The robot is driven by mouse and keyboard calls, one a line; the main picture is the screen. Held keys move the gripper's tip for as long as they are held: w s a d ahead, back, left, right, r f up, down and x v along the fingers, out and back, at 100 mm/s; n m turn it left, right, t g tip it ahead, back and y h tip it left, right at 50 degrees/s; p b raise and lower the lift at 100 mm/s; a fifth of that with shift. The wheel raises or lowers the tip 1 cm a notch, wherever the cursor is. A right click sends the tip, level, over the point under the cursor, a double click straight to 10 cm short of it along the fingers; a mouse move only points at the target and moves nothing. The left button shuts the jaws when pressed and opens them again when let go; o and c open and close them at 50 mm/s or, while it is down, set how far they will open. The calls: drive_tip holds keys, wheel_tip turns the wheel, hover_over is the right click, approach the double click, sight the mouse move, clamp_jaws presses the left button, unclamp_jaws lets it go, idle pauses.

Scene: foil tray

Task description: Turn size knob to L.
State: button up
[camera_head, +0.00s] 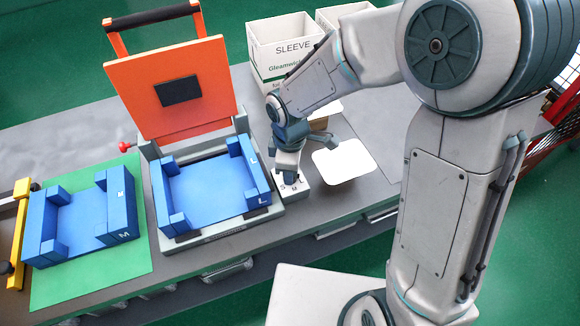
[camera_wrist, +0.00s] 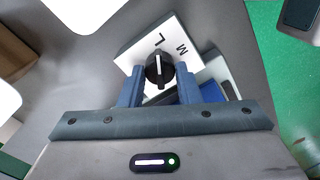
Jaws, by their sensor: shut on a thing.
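The size knob (camera_wrist: 158,68) is black with a white pointer line and sits on a white panel (camera_wrist: 138,55) marked M and L in the wrist view. The line runs nearly straight up in that picture, roughly toward the L. My gripper (camera_wrist: 160,76) has its blue-grey fingers on either side of the knob and is shut on it. In the head view my gripper (camera_head: 288,172) points down over the white panel (camera_head: 293,190), and its fingers hide the knob.
A press with a raised orange lid (camera_head: 205,75) and a blue L tray form (camera_head: 245,208) stands left of the panel. A blue M form (camera_head: 115,235) lies on a green mat (camera_head: 140,265). White cards (camera_head: 345,160) lie right of my gripper. A SLEEVE box (camera_head: 280,70) stands behind.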

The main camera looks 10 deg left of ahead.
idle(0.4)
drive_tip(key=o, duration=1)
wheel_tip(320, 180, up, 14)
drive_tip(key=shift+f, duration=0.1)
